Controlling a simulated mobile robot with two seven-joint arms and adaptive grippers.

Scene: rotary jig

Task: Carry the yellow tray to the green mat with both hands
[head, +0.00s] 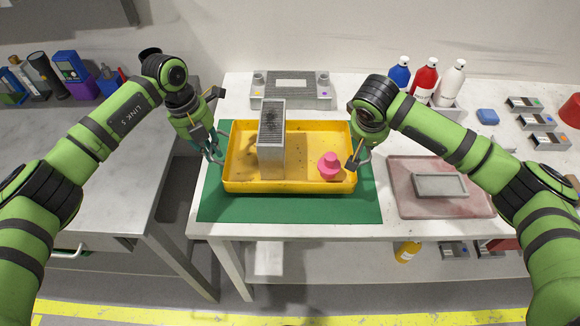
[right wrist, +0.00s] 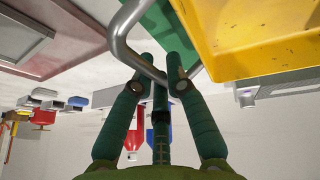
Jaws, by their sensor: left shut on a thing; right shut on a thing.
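The yellow tray (head: 290,187) is over the green mat (head: 300,208) on the white table; I cannot tell whether it touches the mat. In it stand a tall grey perforated block (head: 271,140) and a pink knobbed piece (head: 330,167). My left gripper (head: 214,156) is shut on the tray's left handle. My right gripper (head: 357,162) is shut on the right handle. In the right wrist view the fingers (right wrist: 158,78) close around a grey bar handle (right wrist: 124,45) beside the yellow tray (right wrist: 250,40).
A reddish tray (head: 405,200) with a grey block (head: 440,185) lies right of the mat. A grey jig (head: 291,90) stands behind the tray. Blue, red and white bottles (head: 425,78) stand at the back right. A gap separates the left bench (head: 105,170) from this table.

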